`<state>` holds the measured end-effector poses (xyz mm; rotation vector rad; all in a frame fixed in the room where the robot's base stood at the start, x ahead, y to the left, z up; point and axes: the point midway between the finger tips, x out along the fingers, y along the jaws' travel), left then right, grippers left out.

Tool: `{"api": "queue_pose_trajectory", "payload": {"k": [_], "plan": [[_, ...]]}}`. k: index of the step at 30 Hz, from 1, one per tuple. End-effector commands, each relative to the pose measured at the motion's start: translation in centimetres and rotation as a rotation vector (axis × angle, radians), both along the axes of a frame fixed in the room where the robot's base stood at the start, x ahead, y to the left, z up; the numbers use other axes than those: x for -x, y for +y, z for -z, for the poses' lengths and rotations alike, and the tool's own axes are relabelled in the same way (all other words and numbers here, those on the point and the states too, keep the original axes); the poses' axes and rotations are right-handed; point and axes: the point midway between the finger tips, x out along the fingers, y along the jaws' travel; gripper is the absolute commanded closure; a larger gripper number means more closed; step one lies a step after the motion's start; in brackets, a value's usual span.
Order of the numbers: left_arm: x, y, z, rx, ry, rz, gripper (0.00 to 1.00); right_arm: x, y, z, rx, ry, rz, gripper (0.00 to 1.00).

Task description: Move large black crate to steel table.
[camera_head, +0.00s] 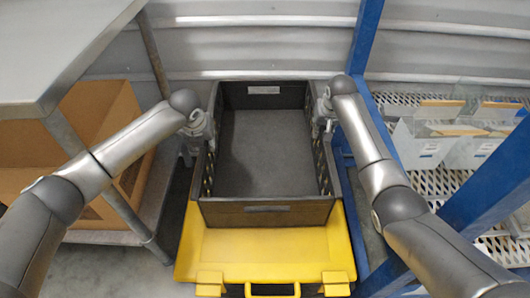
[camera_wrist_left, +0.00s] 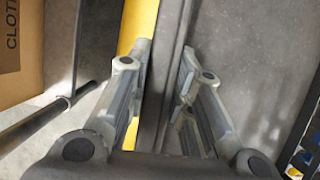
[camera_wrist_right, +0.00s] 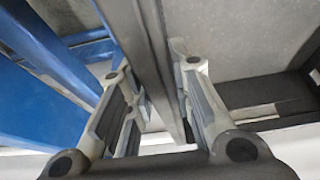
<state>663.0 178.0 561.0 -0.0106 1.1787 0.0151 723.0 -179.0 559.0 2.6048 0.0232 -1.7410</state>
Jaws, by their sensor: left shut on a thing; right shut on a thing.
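The large black crate (camera_head: 265,211) is in the middle of the head view, level and empty, above or on a yellow case; I cannot tell whether they touch. My left gripper (camera_head: 197,135) is shut on the crate's left wall. In the left wrist view its fingers (camera_wrist_left: 160,95) straddle the crate's rim (camera_wrist_left: 172,60). My right gripper (camera_head: 325,112) is shut on the crate's right wall; in the right wrist view its fingers (camera_wrist_right: 155,95) straddle the rim (camera_wrist_right: 150,40). The steel table (camera_head: 60,45) stands at the upper left, its visible top bare.
The yellow case (camera_head: 265,250) with a handle lies under the crate's near end. A cardboard box (camera_head: 100,110) sits on the shelf below the steel table. A blue rack (camera_head: 365,40) with white bins (camera_head: 420,145) stands close on the right. A corrugated wall (camera_head: 260,40) is behind.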

Motion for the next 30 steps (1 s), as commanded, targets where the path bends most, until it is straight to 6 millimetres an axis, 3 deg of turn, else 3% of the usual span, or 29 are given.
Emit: {"api": "queue_pose_trajectory", "payload": {"k": [19, 30], "plan": [[-0.1, 0.1, -0.6, -0.002, -0.005, 0.002, 1.00, -0.1, -0.1, -0.6, 0.004, -0.004, -0.003, 1.00], [-0.1, 0.1, -3.0, -0.003, -0.005, 0.003, 1.00, -0.1, -0.1, -3.0, 0.006, -0.004, -0.003, 1.00]]}}
